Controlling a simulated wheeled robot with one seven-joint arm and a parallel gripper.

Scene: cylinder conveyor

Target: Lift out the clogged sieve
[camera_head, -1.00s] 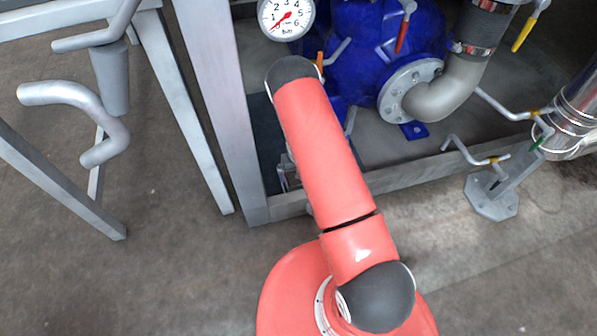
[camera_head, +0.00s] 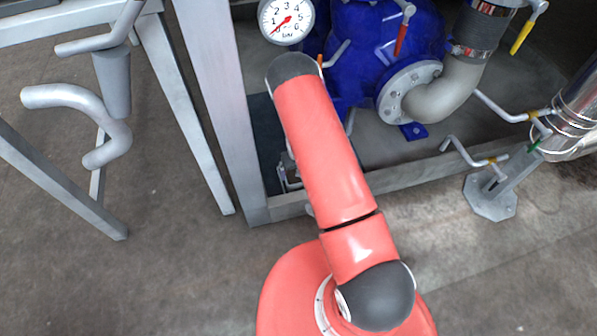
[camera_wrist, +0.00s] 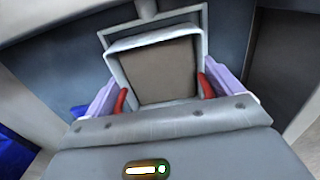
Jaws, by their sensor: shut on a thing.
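In the wrist view, the sieve (camera_wrist: 160,72) shows as a square grey frame around a dull brown panel. My gripper (camera_wrist: 164,97) is shut on it, with a red-padded finger at each side of the frame. A thin grey outer frame (camera_wrist: 206,35) with a stem at the top stands close behind the sieve. I cannot tell whether the two touch.
The head view shows a grey metal frame (camera_head: 228,120), a blue pump body (camera_head: 350,50), a dial gauge (camera_head: 287,18) and a curved grey pipe (camera_head: 440,98). Bent grey bars (camera_head: 70,97) stand at the left. A bolted foot (camera_head: 491,197) stands on the right. The front floor is clear.

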